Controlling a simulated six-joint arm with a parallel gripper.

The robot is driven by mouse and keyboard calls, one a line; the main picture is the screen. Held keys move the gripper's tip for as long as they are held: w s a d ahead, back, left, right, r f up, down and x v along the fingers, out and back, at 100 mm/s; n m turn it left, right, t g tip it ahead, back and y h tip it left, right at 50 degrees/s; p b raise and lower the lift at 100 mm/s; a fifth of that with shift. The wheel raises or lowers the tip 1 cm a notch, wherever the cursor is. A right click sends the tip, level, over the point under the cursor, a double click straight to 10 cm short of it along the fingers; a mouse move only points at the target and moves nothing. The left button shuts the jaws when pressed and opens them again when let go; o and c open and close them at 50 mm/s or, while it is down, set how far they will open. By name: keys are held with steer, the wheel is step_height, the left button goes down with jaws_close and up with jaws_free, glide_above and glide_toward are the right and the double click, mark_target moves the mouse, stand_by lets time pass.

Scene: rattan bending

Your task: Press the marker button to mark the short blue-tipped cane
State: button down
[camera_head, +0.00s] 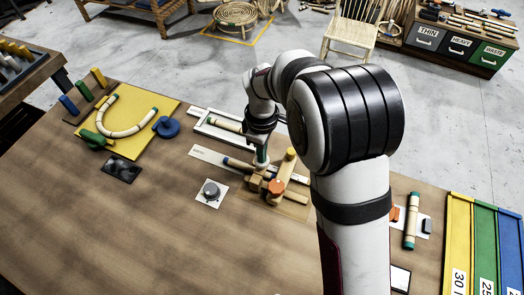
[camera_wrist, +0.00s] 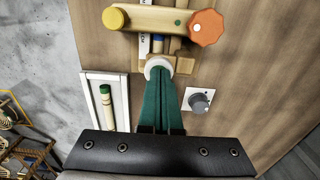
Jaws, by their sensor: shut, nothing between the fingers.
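My gripper (camera_head: 261,163) is shut and empty, its green fingers pointing down at the wooden jig. In the wrist view the fingertips (camera_wrist: 160,76) are at a round white button-like piece (camera_wrist: 157,64) and partly cover it; I cannot tell whether they touch or press it. A blue-tipped cane (camera_head: 239,165) lies along the white measuring strip, with one end at the jig. In the wrist view a blue part (camera_wrist: 158,46) shows just beyond the white piece. The jig's wooden bar (camera_wrist: 165,19) carries an orange knob (camera_wrist: 206,28), also seen in the head view (camera_head: 276,188).
A grey dial (camera_head: 210,190) on a white plate stands left of the jig. A white tray (camera_head: 208,129) holds a green-tipped cane (camera_wrist: 105,97). A bent cane (camera_head: 127,130) lies on a yellow board at left. The front table is clear.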

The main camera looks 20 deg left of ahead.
steer(key=shift+f, duration=1.2)
step_height(320, 180, up, 15)
steer(key=shift+f, duration=0.15)
stand_by(0.4)
